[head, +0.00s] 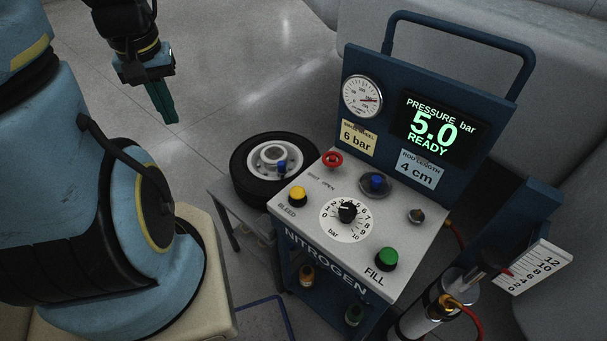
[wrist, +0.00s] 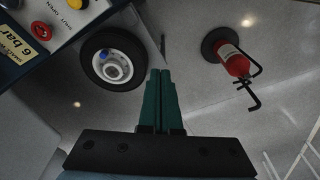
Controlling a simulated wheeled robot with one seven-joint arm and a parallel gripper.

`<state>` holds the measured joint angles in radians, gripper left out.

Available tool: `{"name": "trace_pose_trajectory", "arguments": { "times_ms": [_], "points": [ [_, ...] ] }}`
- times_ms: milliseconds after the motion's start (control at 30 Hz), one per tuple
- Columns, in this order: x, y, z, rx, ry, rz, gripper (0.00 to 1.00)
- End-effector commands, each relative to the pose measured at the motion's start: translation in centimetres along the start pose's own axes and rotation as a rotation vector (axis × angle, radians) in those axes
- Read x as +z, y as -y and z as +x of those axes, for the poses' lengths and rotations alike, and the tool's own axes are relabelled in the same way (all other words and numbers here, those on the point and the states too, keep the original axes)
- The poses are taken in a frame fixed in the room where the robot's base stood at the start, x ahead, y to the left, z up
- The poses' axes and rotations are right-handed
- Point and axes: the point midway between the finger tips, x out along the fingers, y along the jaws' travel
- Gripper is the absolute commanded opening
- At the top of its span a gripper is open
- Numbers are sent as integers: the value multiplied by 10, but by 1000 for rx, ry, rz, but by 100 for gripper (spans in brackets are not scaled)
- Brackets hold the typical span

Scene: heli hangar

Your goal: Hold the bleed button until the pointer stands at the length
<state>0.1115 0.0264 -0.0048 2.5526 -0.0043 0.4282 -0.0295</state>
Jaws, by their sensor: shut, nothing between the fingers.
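The yellow bleed button (head: 298,196) is at the left of the grey panel on the nitrogen cart; it also shows at the top edge of the wrist view (wrist: 75,3). My gripper (head: 163,112) is shut and empty, in the air left of the cart and well apart from the button. Its green fingers also show in the wrist view (wrist: 161,85). The white length scale (head: 538,265) stands at the lower right beside a metal strut (head: 440,305). A red pointer (head: 508,271) is near its low numbers; I cannot read the exact mark. A card (head: 418,170) reads rod length 4 cm.
The panel also holds a green fill button (head: 387,259), a black dial (head: 347,211) and a red knob (head: 332,161). The display (head: 435,130) reads 5.0 bar, ready. A wheel (head: 260,185) lies left of the cart. A fire extinguisher (wrist: 234,62) stands on the floor.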

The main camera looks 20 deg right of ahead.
Motion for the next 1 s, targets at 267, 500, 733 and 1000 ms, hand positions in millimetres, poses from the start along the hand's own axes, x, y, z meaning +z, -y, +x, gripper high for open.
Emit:
{"name": "trace_pose_trajectory", "arguments": {
  "times_ms": [267, 500, 733, 1000],
  "points": [
    [-23, -60, 27, -30, 108, -299, 0],
    [-33, -148, 58, -189, 181, -732, 0],
    [-19, -229, 82, -379, 113, -1106, 0],
    [-2, -274, 93, -477, 4, -1335, 0]
  ]
}}
